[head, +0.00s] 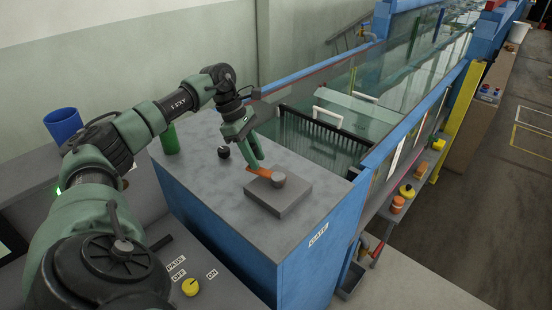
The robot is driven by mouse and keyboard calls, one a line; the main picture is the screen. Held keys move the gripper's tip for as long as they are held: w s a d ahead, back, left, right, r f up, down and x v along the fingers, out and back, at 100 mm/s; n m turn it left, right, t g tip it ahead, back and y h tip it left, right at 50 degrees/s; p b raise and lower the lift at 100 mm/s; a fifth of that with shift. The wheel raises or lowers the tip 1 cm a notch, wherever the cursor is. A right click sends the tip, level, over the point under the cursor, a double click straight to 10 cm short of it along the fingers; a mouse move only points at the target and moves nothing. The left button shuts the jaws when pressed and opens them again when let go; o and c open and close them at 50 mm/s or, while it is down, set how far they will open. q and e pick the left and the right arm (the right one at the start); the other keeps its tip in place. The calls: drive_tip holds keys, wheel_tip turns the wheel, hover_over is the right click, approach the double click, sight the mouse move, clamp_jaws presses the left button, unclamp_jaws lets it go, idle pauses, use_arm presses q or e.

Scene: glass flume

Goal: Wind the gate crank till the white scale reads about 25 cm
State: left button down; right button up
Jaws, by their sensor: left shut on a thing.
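The gate crank has an orange arm (258,171) joined to a grey round hub (278,179). The hub sits on a grey block (282,198) on top of the blue cabinet with the GATE label (318,235). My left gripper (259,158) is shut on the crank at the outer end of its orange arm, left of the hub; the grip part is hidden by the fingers. A pale upright strip (397,158) shows on the flume's near side; I cannot tell whether it is the white scale, and no reading is legible. My right gripper is out of view.
A green cylinder (170,139) and a black ball (223,152) are on the cabinet top left of the crank. A blue cup (63,125) stands farther left. A yellow knob (190,287) is on the front panel. The glass flume (410,60) runs away to the back right.

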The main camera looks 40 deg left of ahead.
use_arm(q)
drive_tip(key=shift+a, duration=0.15)
drive_tip(key=shift+w+r, duration=0.1)
drive_tip(key=shift+w, duration=0.05)
drive_tip(key=c, duration=1.1)
unclamp_jaws()
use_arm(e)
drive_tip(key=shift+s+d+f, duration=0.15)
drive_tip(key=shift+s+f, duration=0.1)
use_arm(q)
drive_tip(key=shift+a+r, duration=0.1)
drive_tip(key=shift+r, duration=0.35)
drive_tip(key=b+v, duration=0.1)
drive_tip(key=v, duration=0.5)
drive_tip(key=shift+a+r+b, duration=0.1)
drive_tip(key=shift+r+b, duration=0.3)
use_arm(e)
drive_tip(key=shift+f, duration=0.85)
